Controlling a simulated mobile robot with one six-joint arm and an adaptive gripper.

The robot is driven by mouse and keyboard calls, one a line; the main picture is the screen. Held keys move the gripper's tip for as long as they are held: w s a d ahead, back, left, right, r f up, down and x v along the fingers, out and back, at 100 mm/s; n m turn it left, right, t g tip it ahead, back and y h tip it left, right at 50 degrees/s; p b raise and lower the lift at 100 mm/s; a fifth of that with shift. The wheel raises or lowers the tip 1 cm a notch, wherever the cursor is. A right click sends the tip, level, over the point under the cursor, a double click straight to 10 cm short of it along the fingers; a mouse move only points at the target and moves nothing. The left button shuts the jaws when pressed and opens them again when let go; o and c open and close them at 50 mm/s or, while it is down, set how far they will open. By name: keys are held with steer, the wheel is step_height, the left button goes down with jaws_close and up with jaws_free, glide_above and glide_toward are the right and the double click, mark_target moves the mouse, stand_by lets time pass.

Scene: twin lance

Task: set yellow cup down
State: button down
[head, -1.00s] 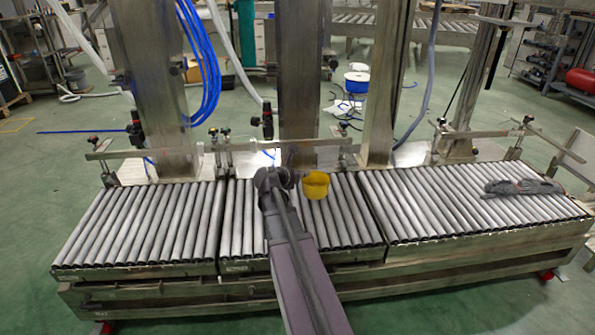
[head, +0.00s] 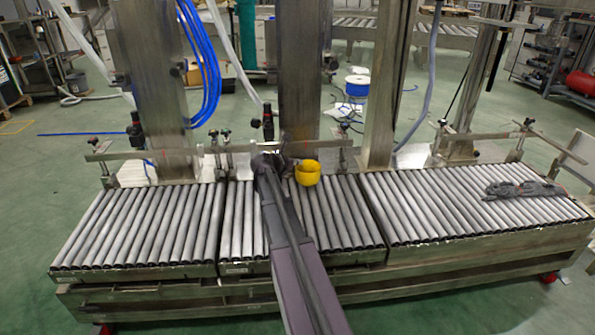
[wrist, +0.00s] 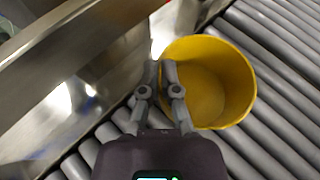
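The yellow cup (head: 307,174) is at the back of the middle roller section, just right of my gripper (head: 272,162). In the wrist view the cup (wrist: 236,85) shows its open mouth and its empty inside. My gripper (wrist: 163,66) has its two fingers close together at the cup's left wall, one outside and one inside the rim, so it is shut on the wall. I cannot tell whether the cup's base touches the rollers or hangs just above them.
The roller conveyor (head: 140,225) has free rollers to the left and right. A metal guide rail (head: 315,143) and steel posts (head: 380,90) stand behind the cup. A grey crumpled item (head: 525,189) lies on the right section.

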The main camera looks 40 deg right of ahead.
mark_target(297, 167)
steer(key=shift+f, duration=0.1)
step_height(297, 167, down, 3)
steer(key=b, duration=0.3)
steer(key=shift+f, duration=0.2)
steer(key=c, duration=0.8)
jaws_free()
steer(key=shift+r, duration=0.1)
steer(key=p+v, duration=0.4)
steer(key=v, duration=0.8)
